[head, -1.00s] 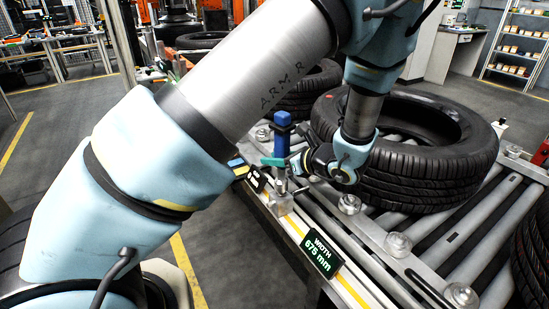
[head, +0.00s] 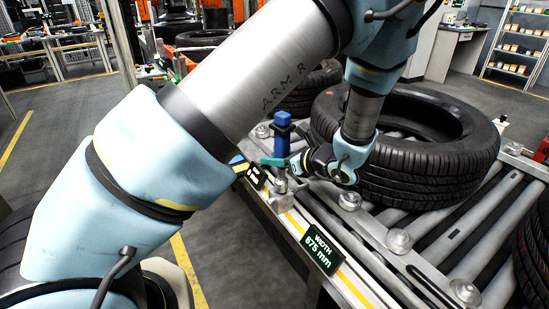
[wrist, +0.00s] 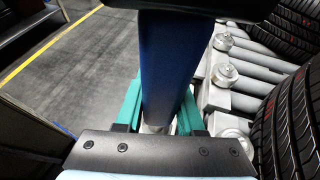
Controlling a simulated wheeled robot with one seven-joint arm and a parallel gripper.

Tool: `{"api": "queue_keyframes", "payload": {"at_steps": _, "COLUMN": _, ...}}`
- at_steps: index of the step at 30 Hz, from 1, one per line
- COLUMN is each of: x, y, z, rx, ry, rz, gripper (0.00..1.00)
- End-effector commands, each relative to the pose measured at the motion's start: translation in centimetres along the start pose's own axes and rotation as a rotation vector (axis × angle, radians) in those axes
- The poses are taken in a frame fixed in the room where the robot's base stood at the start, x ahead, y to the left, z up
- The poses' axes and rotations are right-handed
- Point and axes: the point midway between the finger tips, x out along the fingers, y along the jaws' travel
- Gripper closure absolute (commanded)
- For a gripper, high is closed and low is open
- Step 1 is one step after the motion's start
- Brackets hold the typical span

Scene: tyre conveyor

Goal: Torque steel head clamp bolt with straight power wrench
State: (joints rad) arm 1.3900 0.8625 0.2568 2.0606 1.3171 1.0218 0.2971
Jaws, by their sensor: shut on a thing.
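My gripper (head: 275,161) has teal fingers and is shut on the blue straight power wrench (head: 282,140). The wrench stands upright at the conveyor's near-left rail. In the wrist view the wrench (wrist: 168,70) fills the middle between the two teal fingers (wrist: 158,108). A metal clamp block (head: 281,203) sits on the rail below the wrench. The clamp bolt itself cannot be made out, and the wrench's lower end is mostly hidden by the fingers, so I cannot tell whether it is seated.
A large tyre (head: 420,150) lies on the conveyor rollers (head: 480,230) close right of my wrist. Metal guide rollers (head: 398,241) line the rail. A sign reading "WIDTH 675 mm" (head: 321,249) hangs on the rail's side. The floor (wrist: 75,75) left of the rail is clear.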

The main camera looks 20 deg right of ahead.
Motion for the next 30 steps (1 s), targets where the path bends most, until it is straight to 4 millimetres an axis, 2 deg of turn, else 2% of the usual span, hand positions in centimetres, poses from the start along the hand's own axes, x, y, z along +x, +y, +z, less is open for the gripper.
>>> {"api": "queue_keyframes", "payload": {"at_steps": 30, "x": 0.25, "y": 0.03, "z": -0.49, "rx": 0.000, "ry": 0.000, "rz": 0.001, "gripper": 1.00}}
